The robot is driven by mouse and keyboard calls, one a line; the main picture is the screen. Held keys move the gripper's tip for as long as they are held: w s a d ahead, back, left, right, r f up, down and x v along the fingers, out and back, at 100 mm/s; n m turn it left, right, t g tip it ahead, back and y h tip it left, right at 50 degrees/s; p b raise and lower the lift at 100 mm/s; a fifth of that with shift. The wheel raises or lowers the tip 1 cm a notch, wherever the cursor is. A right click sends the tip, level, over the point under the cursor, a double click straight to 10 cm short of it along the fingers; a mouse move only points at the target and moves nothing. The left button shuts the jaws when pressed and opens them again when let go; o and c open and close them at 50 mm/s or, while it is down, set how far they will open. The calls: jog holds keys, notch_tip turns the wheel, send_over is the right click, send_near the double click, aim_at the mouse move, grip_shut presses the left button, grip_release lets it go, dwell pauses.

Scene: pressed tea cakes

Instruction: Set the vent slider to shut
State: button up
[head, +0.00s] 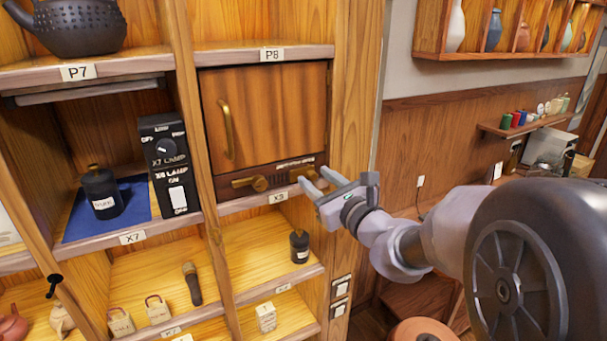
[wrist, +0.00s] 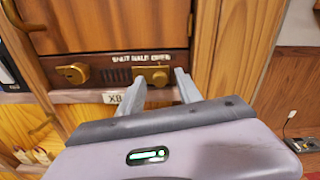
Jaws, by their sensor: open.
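The vent slider is a brass block (wrist: 152,75) on a dark wooden strip below the cabinet door, under the words SHUT, HALF and OPEN. It sits toward the right of its track, below HALF and OPEN; I cannot tell the exact mark. In the head view the slider (head: 304,172) is partly hidden by my fingers. My gripper (head: 313,176) is open, its fingers pointing at the strip. In the wrist view my gripper's fingertips (wrist: 160,82) lie on either side of the slider's lower part. Whether they touch it is unclear.
A brass turn latch (wrist: 73,73) sits left of the slider on the same strip. The cabinet door (head: 262,110) above is closed. A black lamp switch box (head: 170,165) stands in the bay to the left. A shelf with a dark jar (head: 299,247) is below.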

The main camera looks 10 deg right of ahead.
grip_shut()
dwell(1.4)
